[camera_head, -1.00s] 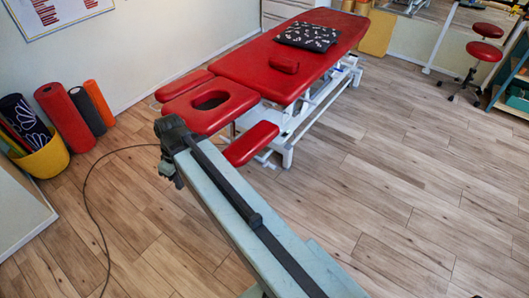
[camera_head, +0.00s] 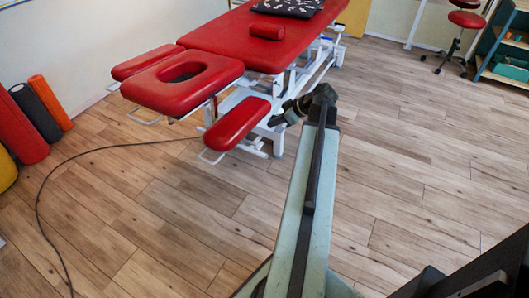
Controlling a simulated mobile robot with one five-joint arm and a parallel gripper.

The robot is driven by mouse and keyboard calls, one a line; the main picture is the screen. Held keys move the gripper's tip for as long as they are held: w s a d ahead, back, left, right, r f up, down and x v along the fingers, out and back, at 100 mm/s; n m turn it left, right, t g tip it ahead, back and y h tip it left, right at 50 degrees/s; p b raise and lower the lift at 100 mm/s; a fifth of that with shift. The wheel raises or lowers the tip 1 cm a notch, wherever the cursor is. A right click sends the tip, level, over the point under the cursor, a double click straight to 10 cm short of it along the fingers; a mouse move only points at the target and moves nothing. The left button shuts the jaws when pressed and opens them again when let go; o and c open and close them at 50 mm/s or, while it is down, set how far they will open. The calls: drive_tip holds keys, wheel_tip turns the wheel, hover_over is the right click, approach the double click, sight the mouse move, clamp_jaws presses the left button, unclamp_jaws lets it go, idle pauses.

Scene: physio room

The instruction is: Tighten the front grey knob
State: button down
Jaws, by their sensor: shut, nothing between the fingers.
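The red treatment table (camera_head: 268,38) stands on a white metal frame at the upper middle, with a face-hole headrest (camera_head: 160,92) and two red armrests at its near end. The right armrest (camera_head: 238,123) hangs lower, close to my arm. No grey knob can be made out; the joints under the headrest and armrests are small and partly hidden. My gripper (camera_head: 282,117), dark and small at the far end of my arm, is shut and empty. In the picture it lies just right of the right armrest, in front of the white frame; its distance from them is unclear.
A black cable (camera_head: 60,172) curves over the wooden floor at left. Rolled mats (camera_head: 36,114) stand by the left wall. A red stool (camera_head: 462,22) and a teal shelf (camera_head: 500,45) are at upper right. The floor (camera_head: 400,160) on the right is clear.

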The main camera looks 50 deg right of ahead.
drive_tip(key=s+d+f, duration=0.1)
drive_tip(key=s+d, duration=0.1)
drive_tip(key=s, duration=0.1)
drive_tip(key=b, duration=0.7)
hover_over(262, 143)
drive_tip(key=s+d, duration=0.1)
drive_tip(key=s, duration=0.1)
wheel_tip(262, 143, down, 7)
drive_tip(key=shift+m+h, duration=0.3)
wheel_tip(262, 143, down, 4)
drive_tip(key=b, duration=0.4)
drive_tip(key=shift+w+a+f, duration=0.1)
drive_tip(key=shift+a, duration=0.05)
drive_tip(key=shift+f+b, duration=0.5)
drive_tip(key=shift+b, duration=0.15)
drive_tip(key=shift+r, duration=0.15)
